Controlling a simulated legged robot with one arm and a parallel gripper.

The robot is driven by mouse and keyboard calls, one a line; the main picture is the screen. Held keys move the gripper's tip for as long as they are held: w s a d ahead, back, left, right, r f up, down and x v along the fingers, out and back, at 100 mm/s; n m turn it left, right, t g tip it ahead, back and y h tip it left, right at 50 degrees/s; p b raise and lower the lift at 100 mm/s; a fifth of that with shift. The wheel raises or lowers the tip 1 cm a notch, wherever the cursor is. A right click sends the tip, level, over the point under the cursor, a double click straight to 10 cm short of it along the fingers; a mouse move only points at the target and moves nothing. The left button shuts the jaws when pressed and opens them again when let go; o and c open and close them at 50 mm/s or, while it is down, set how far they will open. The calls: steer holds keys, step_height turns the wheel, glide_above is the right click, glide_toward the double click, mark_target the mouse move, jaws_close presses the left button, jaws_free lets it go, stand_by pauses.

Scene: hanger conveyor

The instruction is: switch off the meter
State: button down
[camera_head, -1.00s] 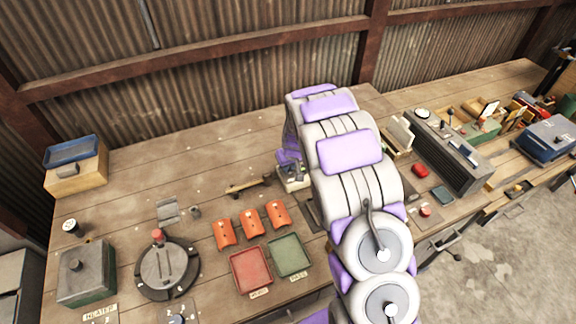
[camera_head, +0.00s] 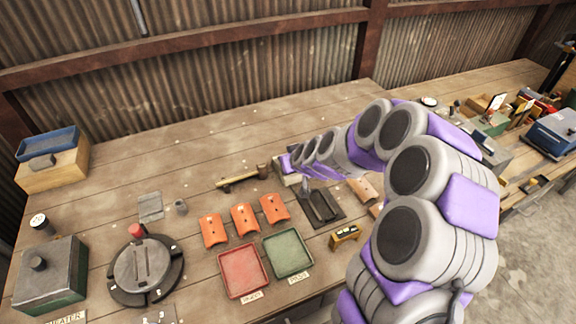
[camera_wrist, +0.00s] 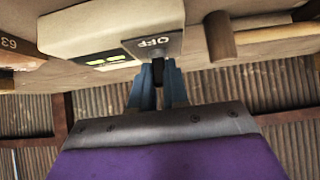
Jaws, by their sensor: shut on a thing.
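The meter (camera_wrist: 85,30) is a beige box that fills the upper left of the wrist view, seen upside down. It has a small display with yellow-green marks (camera_wrist: 105,60) and a dark plate marked OFF (camera_wrist: 152,42). My gripper (camera_wrist: 157,72) has blue-grey fingers, shut on a small dark switch lever (camera_wrist: 158,66) at the edge of the OFF plate. The fingers hide most of the lever, so I cannot tell its position. In the head view, the meter (camera_head: 292,180) is mostly hidden by my purple gripper end.
A wooden-handled tool (camera_head: 238,180) lies left of the meter. Orange tiles (camera_head: 245,220), a red tray (camera_head: 243,270) and a green tray (camera_head: 287,252) are in front. A dark plate (camera_head: 320,205) and a yellow block (camera_head: 344,235) lie to the right.

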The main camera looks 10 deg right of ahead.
steer(key=shift+s+f+t+b, duration=0.2)
steer(key=shift+t+b, duration=0.1)
steer(key=shift+b, duration=0.1)
steer(key=c, duration=1.1)
jaws_free()
steer(key=shift+r, duration=0.1)
steer(key=shift+p+v, duration=0.9)
steer(key=shift+v, duration=7.7)
steer(key=shift+d, duration=0.15)
